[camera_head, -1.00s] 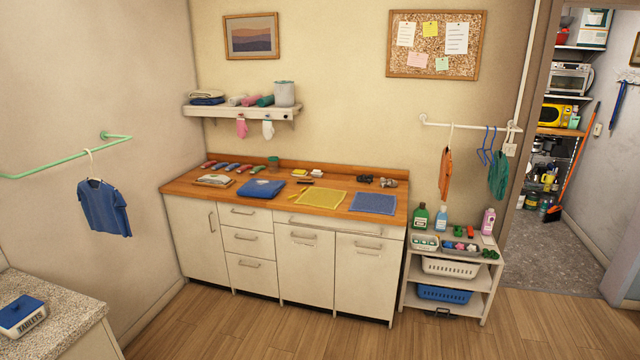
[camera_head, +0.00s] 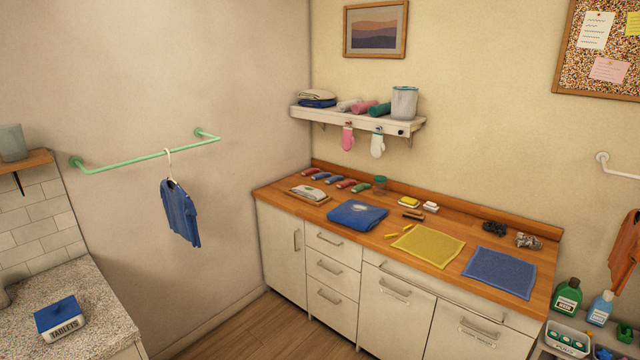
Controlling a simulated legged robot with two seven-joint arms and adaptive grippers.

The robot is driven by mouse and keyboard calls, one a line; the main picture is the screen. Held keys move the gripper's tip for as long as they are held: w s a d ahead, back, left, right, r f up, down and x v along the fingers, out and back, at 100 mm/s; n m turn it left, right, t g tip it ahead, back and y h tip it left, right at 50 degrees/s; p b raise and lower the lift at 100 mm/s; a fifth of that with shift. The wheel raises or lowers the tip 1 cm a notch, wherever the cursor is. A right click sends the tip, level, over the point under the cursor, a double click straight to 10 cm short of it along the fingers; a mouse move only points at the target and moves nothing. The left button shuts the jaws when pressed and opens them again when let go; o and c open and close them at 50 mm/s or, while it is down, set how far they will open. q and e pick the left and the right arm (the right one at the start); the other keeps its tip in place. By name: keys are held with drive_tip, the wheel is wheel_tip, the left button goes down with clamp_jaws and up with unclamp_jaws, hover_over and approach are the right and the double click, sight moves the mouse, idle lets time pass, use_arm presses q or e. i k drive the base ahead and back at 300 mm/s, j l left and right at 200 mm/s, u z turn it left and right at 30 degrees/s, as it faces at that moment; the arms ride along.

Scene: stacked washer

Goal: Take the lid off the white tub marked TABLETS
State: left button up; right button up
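The white tub marked TABLETS (camera_head: 66,329) sits on the speckled counter at the lower left. Its blue lid (camera_head: 56,313) is on top of it. The label faces toward the lower right of the picture. Neither of my grippers is in view, and nothing touches the tub.
The speckled counter (camera_head: 95,300) has free room around the tub, with a tiled wall behind it. A green rail (camera_head: 140,158) carries a blue shirt (camera_head: 180,212) on a hanger. A wooden worktop (camera_head: 290,188) with folded cloths and mats stands right. Bare floor (camera_head: 265,330) lies between.

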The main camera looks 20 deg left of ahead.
sight(58, 313)
drive_tip(key=i+j+u, duration=0.15)
drive_tip(key=u, duration=0.3)
drive_tip(key=i+u, duration=0.3)
drive_tip(key=u, duration=0.2)
drive_tip(key=i+u, duration=0.25)
drive_tip(key=u, duration=0.2)
drive_tip(key=i+u, duration=0.25)
drive_tip(key=u, duration=0.25)
